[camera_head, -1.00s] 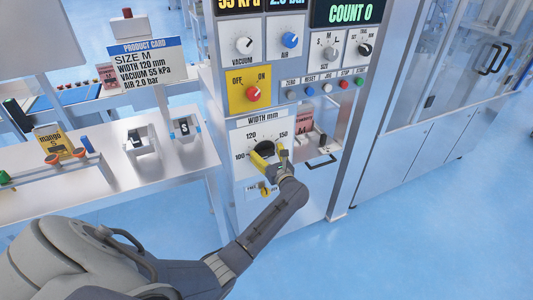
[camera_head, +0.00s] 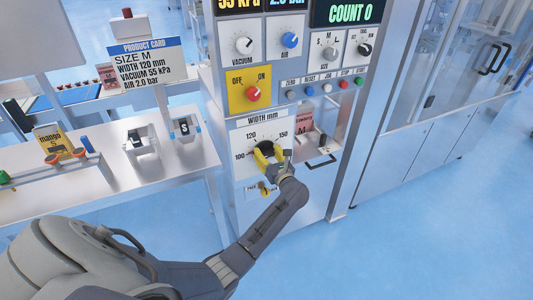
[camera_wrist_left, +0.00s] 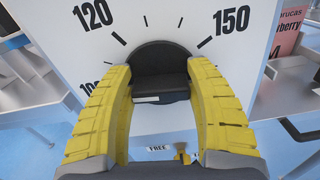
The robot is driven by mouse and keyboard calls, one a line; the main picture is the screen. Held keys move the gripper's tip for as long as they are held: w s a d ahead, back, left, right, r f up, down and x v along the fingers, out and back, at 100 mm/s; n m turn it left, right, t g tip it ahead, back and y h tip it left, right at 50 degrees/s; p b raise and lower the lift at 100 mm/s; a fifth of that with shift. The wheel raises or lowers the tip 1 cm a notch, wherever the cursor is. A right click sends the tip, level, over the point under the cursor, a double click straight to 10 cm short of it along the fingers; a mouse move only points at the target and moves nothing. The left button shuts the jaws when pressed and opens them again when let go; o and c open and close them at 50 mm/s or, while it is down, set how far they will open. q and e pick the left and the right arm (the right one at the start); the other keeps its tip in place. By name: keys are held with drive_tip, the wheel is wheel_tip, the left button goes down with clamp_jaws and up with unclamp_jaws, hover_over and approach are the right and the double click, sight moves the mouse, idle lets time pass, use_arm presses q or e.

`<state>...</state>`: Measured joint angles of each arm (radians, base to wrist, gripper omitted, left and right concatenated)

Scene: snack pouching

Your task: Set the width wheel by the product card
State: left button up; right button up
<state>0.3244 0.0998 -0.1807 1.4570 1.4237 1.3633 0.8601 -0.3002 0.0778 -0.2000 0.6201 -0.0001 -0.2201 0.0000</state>
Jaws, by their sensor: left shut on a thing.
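The product card (camera_head: 147,65) reads size M, width 120 mm, vacuum 55 kPa, air 2.0 bar. The black width wheel (camera_head: 266,147) sits on a white panel marked 100, 120 and 150; it also shows in the left wrist view (camera_wrist_left: 161,68). My left gripper (camera_head: 268,152) is shut on the wheel's raised grip, with one yellow finger on each side. A small white mark shows on the grip in the wrist view, but the wheel's exact setting cannot be told. Below is a yellow lever (camera_head: 267,190), near the word FREE in the wrist view. My right gripper is out of view.
Above the wheel are the red OFF/ON knob (camera_head: 253,94), vacuum knob (camera_head: 244,44), blue air knob (camera_head: 290,40) and a button row. A pouch (camera_head: 304,121) stands in the bay to the right. A steel table (camera_head: 110,175) lies to the left.

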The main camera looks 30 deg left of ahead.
sight(269, 155)
use_arm(q)
drive_tip(key=m, duration=0.5)
drive_tip(key=shift+w+d, duration=0.1)
drive_tip(key=shift+w, duration=0.05)
drive_tip(key=m, duration=0.5)
drive_tip(key=shift+w+f, duration=0.1)
drive_tip(key=shift+f, duration=0.1)
drive_tip(key=shift+m, duration=0.3)
drive_tip(key=o, duration=1.2)
drive_tip(key=shift+d, duration=0.15)
drive_tip(key=v, duration=0.6)
drive_tip(key=shift+s+d, duration=0.45)
drive_tip(key=shift+d, duration=0.05)
